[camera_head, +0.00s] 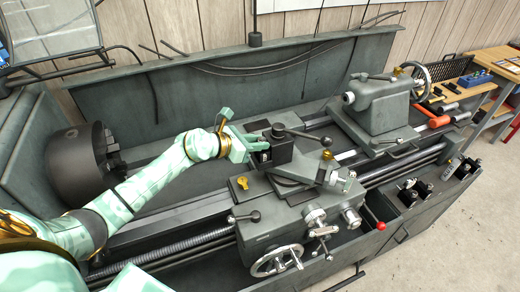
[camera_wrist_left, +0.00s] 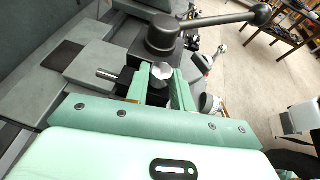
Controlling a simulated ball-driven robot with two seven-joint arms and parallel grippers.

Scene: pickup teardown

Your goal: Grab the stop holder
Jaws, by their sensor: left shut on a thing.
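The stop holder, a small black block with a silver knob (camera_wrist_left: 162,71), sits against the side of the dark tool post (camera_wrist_left: 160,45) on the lathe carriage. A short silver rod (camera_wrist_left: 107,75) sticks out to its left in the left wrist view. My left gripper (camera_head: 258,144) reaches in from the left in the head view. In the left wrist view its two green fingers (camera_wrist_left: 160,90) are on either side of the black block and shut on it. The holder's lower part is hidden by the fingers. My right gripper is in neither view.
The tool post's long ball-ended handle (camera_head: 305,134) extends over the carriage to the right. The tailstock (camera_head: 380,105) stands farther right, the dark chuck (camera_head: 75,160) at left. Several black holders (camera_head: 412,192) lie on the lathe's right front ledge. A handwheel (camera_head: 277,262) is in front.

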